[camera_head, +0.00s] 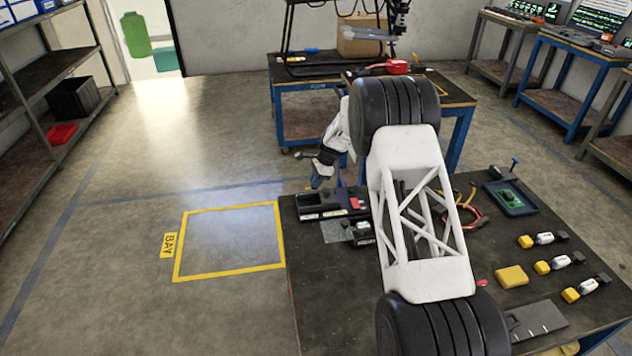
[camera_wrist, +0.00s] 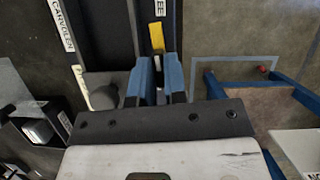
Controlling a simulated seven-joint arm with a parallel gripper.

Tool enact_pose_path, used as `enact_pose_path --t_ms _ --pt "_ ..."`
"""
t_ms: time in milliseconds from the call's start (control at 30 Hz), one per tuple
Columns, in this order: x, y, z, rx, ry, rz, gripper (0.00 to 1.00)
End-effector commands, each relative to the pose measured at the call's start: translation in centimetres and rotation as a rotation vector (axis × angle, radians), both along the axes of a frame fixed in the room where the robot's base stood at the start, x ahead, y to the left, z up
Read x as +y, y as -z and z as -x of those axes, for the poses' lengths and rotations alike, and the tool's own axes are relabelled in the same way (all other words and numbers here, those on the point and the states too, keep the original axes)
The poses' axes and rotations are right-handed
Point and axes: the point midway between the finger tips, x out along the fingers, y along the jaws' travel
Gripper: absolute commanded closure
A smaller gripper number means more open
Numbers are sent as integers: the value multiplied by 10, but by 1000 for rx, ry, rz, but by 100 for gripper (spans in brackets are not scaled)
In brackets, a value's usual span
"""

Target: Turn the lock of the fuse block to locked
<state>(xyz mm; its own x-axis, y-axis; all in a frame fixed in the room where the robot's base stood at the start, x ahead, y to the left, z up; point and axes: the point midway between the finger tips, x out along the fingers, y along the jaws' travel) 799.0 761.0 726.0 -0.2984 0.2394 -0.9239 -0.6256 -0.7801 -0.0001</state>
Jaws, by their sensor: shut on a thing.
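A dark block with white labels and a red part, which I take to be the fuse block (camera_head: 325,203), lies at the far left edge of the black workbench in the head view. My gripper (camera_head: 317,181) points down at its far side. In the wrist view my gripper (camera_wrist: 158,78) has its two blue fingers close together on a small part between them, probably the lock. The fingers hide most of that part, and its turn position cannot be told. A yellow piece (camera_wrist: 157,38) stands just beyond the fingertips. Dark labelled surfaces flank it.
The workbench (camera_head: 345,310) also carries a small dark unit (camera_head: 362,234), a green board on a blue tray (camera_head: 510,197), a yellow block (camera_head: 511,276) and several yellow-ended connectors. A yellow-outlined bay (camera_head: 230,242) on the floor at left is empty. My arm hides the bench's middle.

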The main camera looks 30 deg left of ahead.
Motion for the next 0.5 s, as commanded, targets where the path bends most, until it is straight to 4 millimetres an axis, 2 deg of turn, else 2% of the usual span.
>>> enact_pose_path --t_ms 500 --pt "2 -1 -1 0 -427 0 100"
